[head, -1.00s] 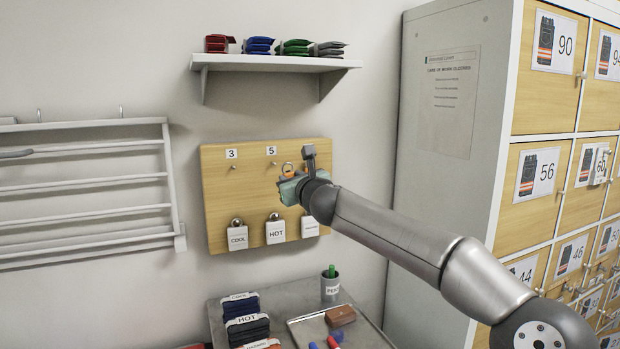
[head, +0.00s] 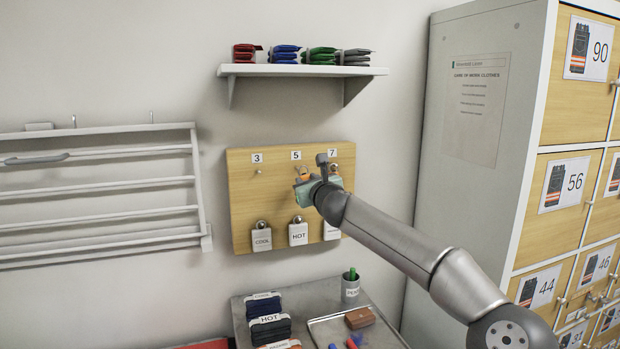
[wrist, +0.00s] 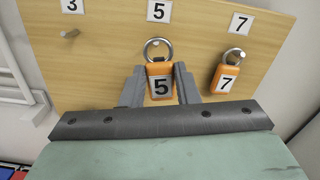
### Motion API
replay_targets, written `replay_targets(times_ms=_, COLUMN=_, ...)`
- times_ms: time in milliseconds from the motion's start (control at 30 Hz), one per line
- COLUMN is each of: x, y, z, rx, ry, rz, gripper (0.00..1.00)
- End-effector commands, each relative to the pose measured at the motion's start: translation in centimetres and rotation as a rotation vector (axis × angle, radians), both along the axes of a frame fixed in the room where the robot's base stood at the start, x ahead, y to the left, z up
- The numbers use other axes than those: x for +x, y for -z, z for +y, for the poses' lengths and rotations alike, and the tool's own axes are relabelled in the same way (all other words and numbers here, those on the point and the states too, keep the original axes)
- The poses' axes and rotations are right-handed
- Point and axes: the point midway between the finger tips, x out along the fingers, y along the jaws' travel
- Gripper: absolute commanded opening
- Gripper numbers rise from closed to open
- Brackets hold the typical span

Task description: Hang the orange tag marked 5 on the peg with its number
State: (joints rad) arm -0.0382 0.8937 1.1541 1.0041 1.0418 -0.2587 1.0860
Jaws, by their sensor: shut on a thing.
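The orange tag marked 5 (wrist: 161,86) is upright between the fingers of my gripper (wrist: 160,88), which is shut on it. Its metal ring (wrist: 146,50) stands above the fingers, just below the number 5 label (wrist: 159,11) on the wooden peg board (wrist: 105,45). The ring overlaps the place of peg 5; I cannot tell whether the peg is through it. In the head view my gripper (head: 303,186) is at the board below label 5 (head: 296,155), with a bit of orange tag (head: 302,177) showing.
An orange tag marked 7 (wrist: 226,79) hangs by its ring below label 7, just right of my gripper. Peg 3 (head: 258,171) is bare. COOL (head: 261,239) and HOT (head: 298,234) tags hang lower. A shelf (head: 310,70) is above, a table (head: 240,310) below.

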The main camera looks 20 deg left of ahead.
Motion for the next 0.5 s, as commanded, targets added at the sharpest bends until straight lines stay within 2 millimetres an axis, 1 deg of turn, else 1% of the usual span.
replay_targets(times_ms=500, x=2.2, y=-0.1, z=1.9, rx=0.000, ry=-0.002, rz=0.002, gripper=0.07)
